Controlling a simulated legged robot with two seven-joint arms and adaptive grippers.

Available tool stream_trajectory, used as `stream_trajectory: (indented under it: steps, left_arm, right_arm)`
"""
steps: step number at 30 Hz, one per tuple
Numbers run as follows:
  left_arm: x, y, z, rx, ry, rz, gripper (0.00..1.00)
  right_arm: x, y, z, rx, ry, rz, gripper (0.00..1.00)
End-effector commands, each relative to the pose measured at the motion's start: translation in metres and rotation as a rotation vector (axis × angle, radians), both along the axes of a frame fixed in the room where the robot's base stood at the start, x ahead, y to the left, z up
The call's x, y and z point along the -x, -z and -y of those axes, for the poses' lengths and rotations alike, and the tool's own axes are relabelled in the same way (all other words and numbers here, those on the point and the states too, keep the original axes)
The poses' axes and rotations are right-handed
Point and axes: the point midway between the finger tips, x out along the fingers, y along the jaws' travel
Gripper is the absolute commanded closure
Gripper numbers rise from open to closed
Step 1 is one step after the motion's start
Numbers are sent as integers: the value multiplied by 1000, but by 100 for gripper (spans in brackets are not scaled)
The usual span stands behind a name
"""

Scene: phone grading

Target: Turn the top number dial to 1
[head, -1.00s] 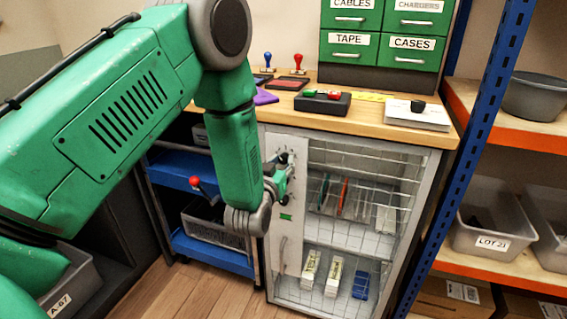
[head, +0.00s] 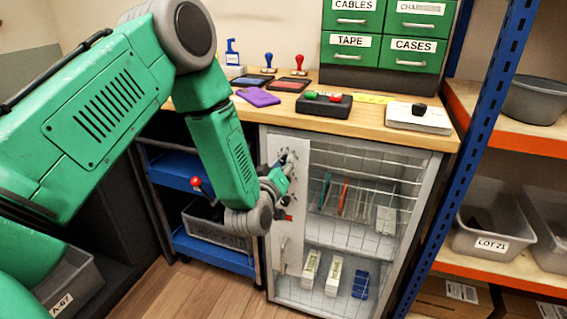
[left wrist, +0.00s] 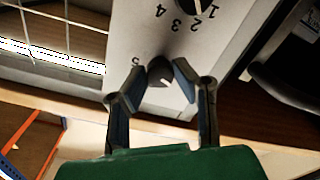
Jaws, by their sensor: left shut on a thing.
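The top number dial (left wrist: 159,70) is a dark round knob with a white pointer mark on the light grey panel (left wrist: 140,25). In the left wrist view the panel shows turned over. My left gripper (left wrist: 157,80) is shut on this dial, one finger on each side. A digit 5 shows beside the left finger; the other digits around this dial are hidden, so I cannot tell its setting. In the head view my left gripper (head: 284,168) is at the upper part of the cabinet door panel (head: 290,235) and covers much of the dial. My right gripper is not in view.
A second dial (left wrist: 205,4) with digits 1 to 4 is cut off by the wrist view's top edge. A small red indicator (head: 289,217) is on the panel, above the door handle (head: 283,255). The wooden worktop (head: 370,125) overhangs the cabinet. A blue upright (head: 480,150) stands right.

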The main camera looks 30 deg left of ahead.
Motion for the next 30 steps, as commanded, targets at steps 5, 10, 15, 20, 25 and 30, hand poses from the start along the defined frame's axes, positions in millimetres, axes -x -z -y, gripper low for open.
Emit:
stream_trajectory:
  steps: [5,10,15,20,25,30]
  left_arm:
    - [1,2,-2,113,-5,23,100]
    - [1,2,-2,185,-5,38,100]
    - [1,3,-2,225,-4,48,100]
    - [1,3,-2,238,-4,49,100]
    - [1,3,-2,239,-4,50,100]
    - [1,3,-2,239,-5,48,70]
  right_arm:
    - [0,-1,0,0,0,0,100]
    - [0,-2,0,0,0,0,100]
    - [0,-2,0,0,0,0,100]
    - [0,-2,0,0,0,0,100]
    - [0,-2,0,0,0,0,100]
    - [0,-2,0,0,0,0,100]
